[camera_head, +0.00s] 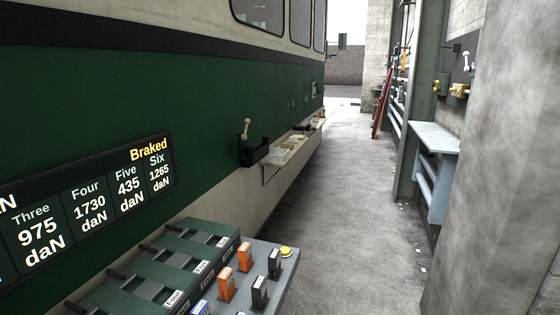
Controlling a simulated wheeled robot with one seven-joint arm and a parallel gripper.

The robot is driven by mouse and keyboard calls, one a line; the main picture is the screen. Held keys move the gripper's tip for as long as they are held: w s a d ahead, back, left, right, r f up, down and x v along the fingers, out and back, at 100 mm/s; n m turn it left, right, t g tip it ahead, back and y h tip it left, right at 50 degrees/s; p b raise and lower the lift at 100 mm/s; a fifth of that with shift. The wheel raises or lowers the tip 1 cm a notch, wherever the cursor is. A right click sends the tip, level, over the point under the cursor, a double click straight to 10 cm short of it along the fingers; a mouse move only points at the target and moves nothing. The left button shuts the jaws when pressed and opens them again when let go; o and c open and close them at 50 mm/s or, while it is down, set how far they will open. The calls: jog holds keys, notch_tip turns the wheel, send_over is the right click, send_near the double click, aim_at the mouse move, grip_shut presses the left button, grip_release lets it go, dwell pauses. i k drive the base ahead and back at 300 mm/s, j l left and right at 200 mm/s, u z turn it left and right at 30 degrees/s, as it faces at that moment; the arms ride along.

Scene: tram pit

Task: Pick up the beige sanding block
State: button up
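I cannot pick out the beige sanding block with certainty. Small pale items (281,155) sit on a narrow ledge along the tram's side, in the middle distance, too small to tell apart. A small yellowish-tan object (459,90) is at the wall on the right, above a grey bench; what it is cannot be told. My gripper and arm are not in view.
A green tram (120,95) fills the left side, with a display panel (90,210) on it. A grey console (284,262) with orange and black switches stands in the near foreground. The concrete aisle (345,200) is clear. A grey bench (434,139) and pillar (505,190) bound the right.

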aim_at(285, 145)
jog(key=i+z, duration=0.25)
jog(key=i, duration=0.45)
jog(key=i+j+z, duration=0.2)
jog(key=i, duration=0.45)
jog(key=i+l, duration=0.1)
jog(key=i, duration=0.75)
jog(key=i+l, duration=0.1)
jog(key=i, duration=0.7)
jog(key=i+u, duration=0.2)
jog(key=i, duration=0.5)
jog(key=i+l+u, duration=0.2)
jog(key=i, duration=0.55)
jog(key=i+u, duration=0.5)
jog(key=u, duration=0.15)
jog(key=i+u, duration=0.35)
jog(key=k, duration=0.1)
